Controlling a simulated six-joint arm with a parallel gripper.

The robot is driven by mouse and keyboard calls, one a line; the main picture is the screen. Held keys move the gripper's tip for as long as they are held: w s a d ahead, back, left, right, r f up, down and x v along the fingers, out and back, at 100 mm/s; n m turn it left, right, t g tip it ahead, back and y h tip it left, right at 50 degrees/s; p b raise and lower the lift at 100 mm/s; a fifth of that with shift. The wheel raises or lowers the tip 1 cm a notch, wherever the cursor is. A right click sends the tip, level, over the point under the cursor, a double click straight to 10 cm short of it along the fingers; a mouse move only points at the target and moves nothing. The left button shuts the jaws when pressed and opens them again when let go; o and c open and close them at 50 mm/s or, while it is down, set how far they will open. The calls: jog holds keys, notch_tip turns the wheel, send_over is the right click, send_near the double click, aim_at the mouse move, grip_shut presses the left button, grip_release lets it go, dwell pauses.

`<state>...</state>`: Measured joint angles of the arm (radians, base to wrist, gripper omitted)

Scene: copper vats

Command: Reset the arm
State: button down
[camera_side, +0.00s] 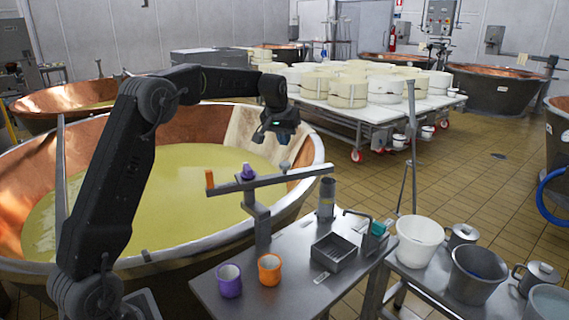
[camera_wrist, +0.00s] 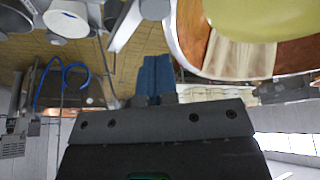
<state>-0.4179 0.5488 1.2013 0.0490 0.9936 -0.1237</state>
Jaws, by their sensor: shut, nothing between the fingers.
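My arm is raised and bent over the large copper vat (camera_side: 20,206) of yellow-green liquid. My gripper (camera_side: 262,136) hangs in the air over the vat's right part, above the level of the metal bar (camera_side: 285,176). It is shut and holds nothing. In the wrist view the fingers of my gripper (camera_wrist: 154,76) lie together, and the picture is upside down. The vat also shows at the top right of the wrist view (camera_wrist: 190,30).
A steel table (camera_side: 290,268) bears a purple cup (camera_side: 229,281), an orange cup (camera_side: 269,269), a metal tray (camera_side: 333,252) and the bar's post. Buckets (camera_side: 418,240) stand to its right. A trolley of white cheese moulds (camera_side: 347,92) stands behind. Tiled floor (camera_side: 480,180) is free.

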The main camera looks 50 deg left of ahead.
jog(key=s+d+r+m+t+h, duration=0.1)
jog(key=s+d+r+m, duration=0.4)
jog(key=s+d, duration=1.2)
jog(key=s+d+f, duration=0.2)
jog(key=s+d, duration=0.1)
jog(key=s, duration=0.5)
jog(key=s+d+f+m+h, duration=0.1)
jog(key=s+d, duration=0.3)
jog(key=s, duration=0.5)
jog(key=shift+d+f+t, duration=0.25)
jog(key=shift+f+t, duration=0.05)
jog(key=shift+f, duration=0.5)
